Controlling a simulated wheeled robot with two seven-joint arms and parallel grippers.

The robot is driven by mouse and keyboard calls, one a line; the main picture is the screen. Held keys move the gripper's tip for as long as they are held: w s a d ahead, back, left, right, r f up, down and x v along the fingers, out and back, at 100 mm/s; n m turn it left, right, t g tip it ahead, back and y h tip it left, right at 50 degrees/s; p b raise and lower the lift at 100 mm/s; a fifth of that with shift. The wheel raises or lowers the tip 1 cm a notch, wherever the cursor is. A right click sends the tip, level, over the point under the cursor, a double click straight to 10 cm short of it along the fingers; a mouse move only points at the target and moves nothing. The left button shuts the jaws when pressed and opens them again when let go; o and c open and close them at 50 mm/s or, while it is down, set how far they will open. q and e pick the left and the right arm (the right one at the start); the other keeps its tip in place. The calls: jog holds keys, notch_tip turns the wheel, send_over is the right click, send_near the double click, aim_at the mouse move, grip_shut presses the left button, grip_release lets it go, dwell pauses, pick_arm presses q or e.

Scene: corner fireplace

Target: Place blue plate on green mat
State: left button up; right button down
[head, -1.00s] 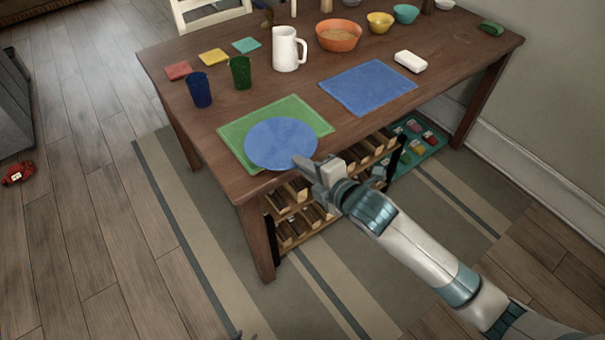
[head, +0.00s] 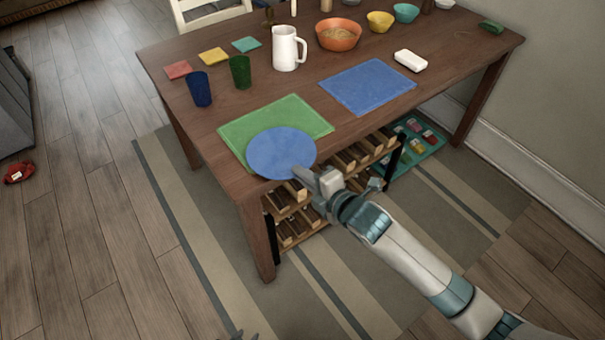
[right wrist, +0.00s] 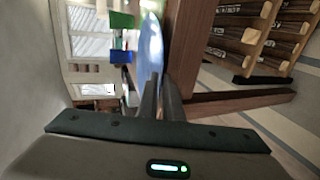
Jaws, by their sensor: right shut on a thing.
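The round blue plate (head: 280,153) overlaps the front part of the green mat (head: 262,118) in the head view and sticks out past the table's front edge. My right gripper (head: 304,178) is shut on the plate's near rim. In the right wrist view the plate (right wrist: 151,45) shows nearly edge-on beyond the fingers (right wrist: 160,95). I cannot tell whether it touches the mat or is just above it. Only a dark tip of my left gripper (head: 241,336) shows at the bottom edge, so its jaws cannot be read.
A blue cup (head: 198,89), a green cup (head: 240,72) and a white pitcher (head: 287,48) stand behind the mat. A blue mat (head: 367,86) lies to its right. A shelf rack (head: 300,222) stands under the table's front edge.

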jog(key=c, duration=1.9)
grip_release()
jog(key=v, duration=1.2)
jog(key=shift+b, duration=0.35)
jog(key=shift+w, duration=0.1)
